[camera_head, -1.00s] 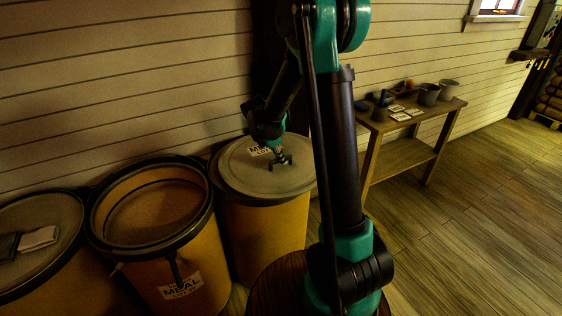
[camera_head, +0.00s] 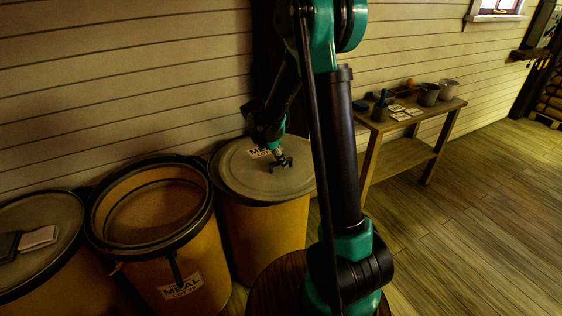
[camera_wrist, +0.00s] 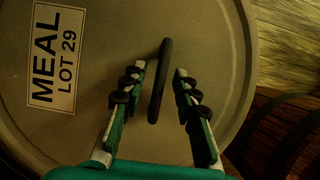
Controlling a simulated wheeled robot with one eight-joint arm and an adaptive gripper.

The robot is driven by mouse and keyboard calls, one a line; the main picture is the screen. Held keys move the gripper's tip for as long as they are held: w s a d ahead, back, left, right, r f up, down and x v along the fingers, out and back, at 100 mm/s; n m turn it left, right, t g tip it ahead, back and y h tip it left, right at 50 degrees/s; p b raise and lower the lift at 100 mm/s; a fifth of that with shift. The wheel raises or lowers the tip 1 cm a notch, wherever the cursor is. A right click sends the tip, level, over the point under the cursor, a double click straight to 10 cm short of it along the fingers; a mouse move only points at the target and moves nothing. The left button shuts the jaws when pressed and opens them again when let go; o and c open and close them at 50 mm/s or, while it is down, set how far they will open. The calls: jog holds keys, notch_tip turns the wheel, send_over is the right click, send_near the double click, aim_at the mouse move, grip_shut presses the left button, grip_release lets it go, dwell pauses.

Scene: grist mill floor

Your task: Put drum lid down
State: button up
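The grey drum lid (camera_head: 235,172), with a "MEAL LOT 29" label (camera_wrist: 57,57) and a dark bar handle (camera_wrist: 160,82), lies on top of the right-hand yellow drum (camera_head: 262,235). It looks level and roughly centred on the drum in the head view. My gripper (camera_head: 281,163) is over the lid near its middle. In the wrist view my gripper (camera_wrist: 159,69) is open, with one finger on each side of the handle and a visible gap on both sides. The lid's far rim is partly hidden behind my arm in the head view.
An open, lidless drum (camera_head: 180,250) labelled MEAL stands just left. Another drum with a closed top (camera_head: 60,215) stands at far left, with a light cloth or pad (camera_head: 38,238) on it. A wooden bench (camera_head: 410,152) with pots stands right. The floor at right is clear.

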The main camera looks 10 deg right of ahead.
jog(key=v, duration=1.1)
jog(key=s+d+f+m+t+y, duration=0.1)
jog(key=s+d+f+m, duration=0.1)
jog(key=s+m, duration=0.5)
jog(key=s+d+f+m+y, duration=0.2)
jog(key=s+d+f+m, duration=0.1)
jog(key=s+m, duration=0.4)
jog(key=s+d+f+m+t+y, duration=0.1)
jog(key=s+d+f+m, duration=0.2)
jog(key=s+m, duration=0.4)
jog(key=s, duration=0.2)
jog(key=shift+s+d+f+m+t, duration=0.2)
jog(key=shift+s+d+m+t, duration=0.1)
jog(key=shift+d, duration=0.1)
